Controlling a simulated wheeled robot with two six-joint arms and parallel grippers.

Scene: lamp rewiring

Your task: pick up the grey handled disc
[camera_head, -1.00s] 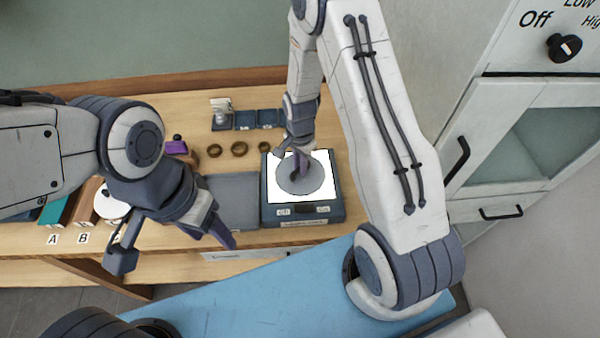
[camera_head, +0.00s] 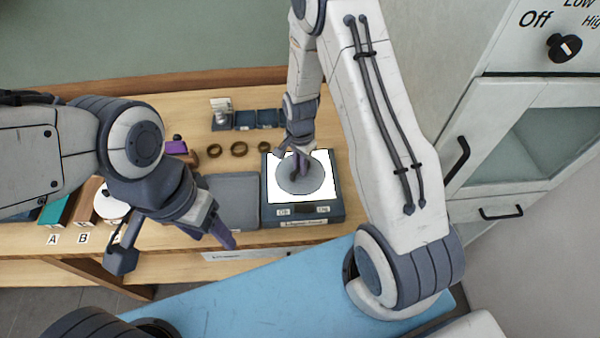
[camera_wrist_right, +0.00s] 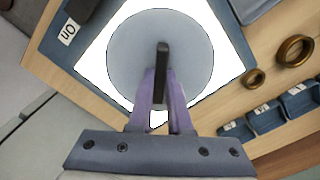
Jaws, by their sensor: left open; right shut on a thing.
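The grey handled disc (camera_head: 305,183) lies over the bright white panel (camera_head: 327,165) of a dark box on the table. Its dark upright handle (camera_wrist_right: 163,70) shows in the right wrist view. My right gripper (camera_head: 299,163) is over the disc and shut on its handle, one finger on each side; it also shows in the right wrist view (camera_wrist_right: 163,95). I cannot tell whether the disc touches the panel. My left gripper (camera_head: 180,250) is open and empty at the table's front edge, left of the box.
A grey tray (camera_head: 232,200) lies left of the box. Several brass rings (camera_head: 239,149) sit behind it, with small blue bins (camera_head: 245,120) further back. A cabinet (camera_head: 520,120) rises at the right.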

